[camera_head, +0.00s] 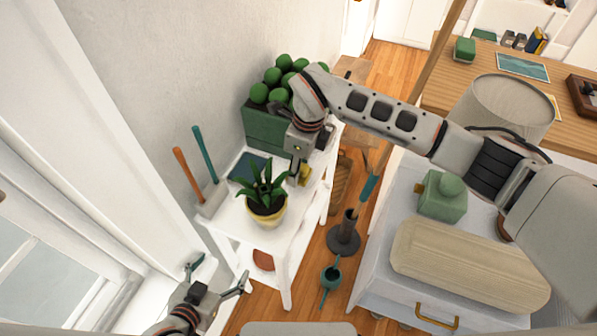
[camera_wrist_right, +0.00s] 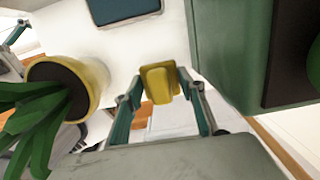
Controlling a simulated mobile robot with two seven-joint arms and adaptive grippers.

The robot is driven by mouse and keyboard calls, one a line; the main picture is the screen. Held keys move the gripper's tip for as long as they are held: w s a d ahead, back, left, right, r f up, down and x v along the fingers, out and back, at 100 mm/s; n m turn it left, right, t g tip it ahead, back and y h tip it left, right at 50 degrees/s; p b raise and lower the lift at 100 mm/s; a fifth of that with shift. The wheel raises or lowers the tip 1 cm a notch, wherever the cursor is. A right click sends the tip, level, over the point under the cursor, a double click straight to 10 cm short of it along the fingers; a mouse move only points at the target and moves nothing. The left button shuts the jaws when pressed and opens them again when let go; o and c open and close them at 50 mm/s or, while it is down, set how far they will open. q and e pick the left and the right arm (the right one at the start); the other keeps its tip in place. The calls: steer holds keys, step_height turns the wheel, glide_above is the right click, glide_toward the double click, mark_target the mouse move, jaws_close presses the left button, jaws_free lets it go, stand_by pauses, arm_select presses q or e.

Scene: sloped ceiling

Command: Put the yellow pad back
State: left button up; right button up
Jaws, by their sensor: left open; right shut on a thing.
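The yellow pad (camera_wrist_right: 158,84) is between the fingertips of my right gripper (camera_wrist_right: 160,82), which is shut on it. In the head view the pad (camera_head: 304,176) shows partly behind the right gripper (camera_head: 298,172), by the right edge of the white table (camera_head: 235,226). I cannot tell whether the pad touches the table. My left gripper (camera_head: 217,274) is open and empty at the lower left, near the window.
A potted plant (camera_head: 266,208) stands close to my right gripper. A green box (camera_head: 266,130) of round green plants is behind it. A dark blue flat item (camera_head: 248,167) and long-handled tools (camera_head: 205,165) are on the left. A watering can (camera_head: 331,279) is on the floor.

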mark_target(304, 167)
steer(key=shift+f, duration=0.95)
steer(key=shift+f, duration=0.15)
steer(key=o, duration=0.7)
steer(key=r, duration=0.4)
steer(key=d+r, duration=0.1)
steer(key=r, duration=0.7)
steer(key=shift+s+d+r, duration=0.15)
steer(key=shift+s+d, duration=0.05)
steer(key=shift+s, duration=0.1)
